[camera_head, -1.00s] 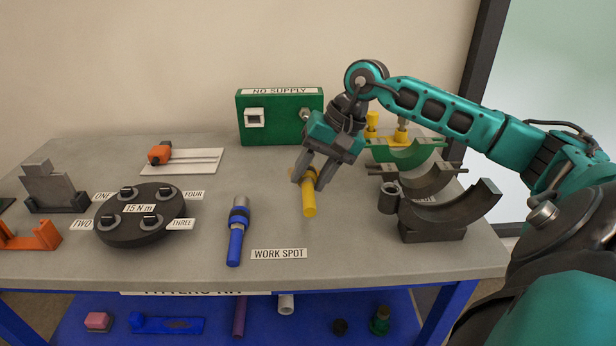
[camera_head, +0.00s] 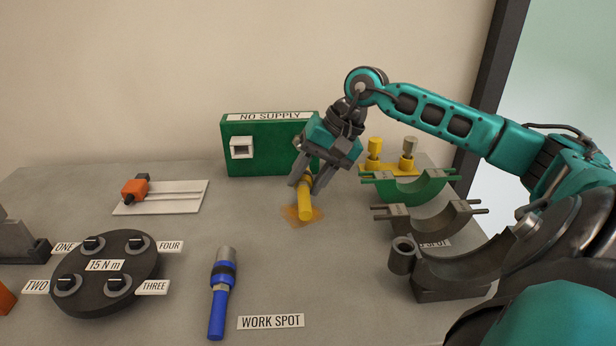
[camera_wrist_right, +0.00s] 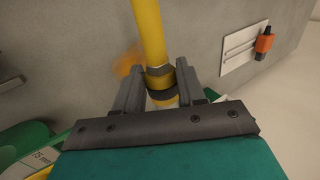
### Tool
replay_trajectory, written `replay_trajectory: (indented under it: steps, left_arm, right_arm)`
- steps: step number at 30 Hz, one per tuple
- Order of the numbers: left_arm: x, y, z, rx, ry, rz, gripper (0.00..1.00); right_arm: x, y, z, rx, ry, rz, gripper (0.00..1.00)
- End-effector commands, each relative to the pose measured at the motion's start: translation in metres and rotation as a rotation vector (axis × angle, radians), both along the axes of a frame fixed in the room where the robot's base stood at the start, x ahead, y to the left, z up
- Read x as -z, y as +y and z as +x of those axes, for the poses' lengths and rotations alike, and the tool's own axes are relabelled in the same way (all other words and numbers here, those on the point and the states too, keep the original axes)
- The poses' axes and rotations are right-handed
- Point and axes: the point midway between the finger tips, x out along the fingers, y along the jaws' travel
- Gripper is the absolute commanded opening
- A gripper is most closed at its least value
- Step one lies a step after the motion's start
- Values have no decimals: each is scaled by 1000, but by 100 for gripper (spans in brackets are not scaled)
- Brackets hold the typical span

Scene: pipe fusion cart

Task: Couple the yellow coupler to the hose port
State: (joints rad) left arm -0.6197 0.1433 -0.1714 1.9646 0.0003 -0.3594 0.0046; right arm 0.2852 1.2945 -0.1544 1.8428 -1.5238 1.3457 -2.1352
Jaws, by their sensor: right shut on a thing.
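The yellow coupler (camera_head: 305,203) is a yellow rod with a dark band. My right gripper (camera_head: 310,180) is shut on it near the band and holds it tilted, its long yellow end toward the viewer. In the right wrist view the rod (camera_wrist_right: 149,35) runs up from between the two fingers (camera_wrist_right: 161,90). The green box (camera_head: 240,162) labelled NO SUPPLY stands at the back, behind and left of the gripper. A white-framed square inlet (camera_head: 241,148) shows on its face. The metal port on the box's right side is hidden behind my gripper. My left gripper is not in view.
A blue coupler (camera_head: 219,300) lies left of the WORK SPOT label (camera_head: 271,321). A dark round 15 N m plate (camera_head: 105,272) is at left. Half-ring saddles (camera_head: 425,190) and yellow-based fittings (camera_head: 375,160) stand at right. An orange patch (camera_head: 290,214) marks the table.

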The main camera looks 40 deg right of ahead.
Motion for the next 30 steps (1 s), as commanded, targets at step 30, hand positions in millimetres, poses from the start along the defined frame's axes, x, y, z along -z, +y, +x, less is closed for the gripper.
replay_trajectory:
  steps: [30]
  left_arm:
    - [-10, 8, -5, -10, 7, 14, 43]
  right_arm:
    - [-2, -34, 41, 1, 0, -1, 1]
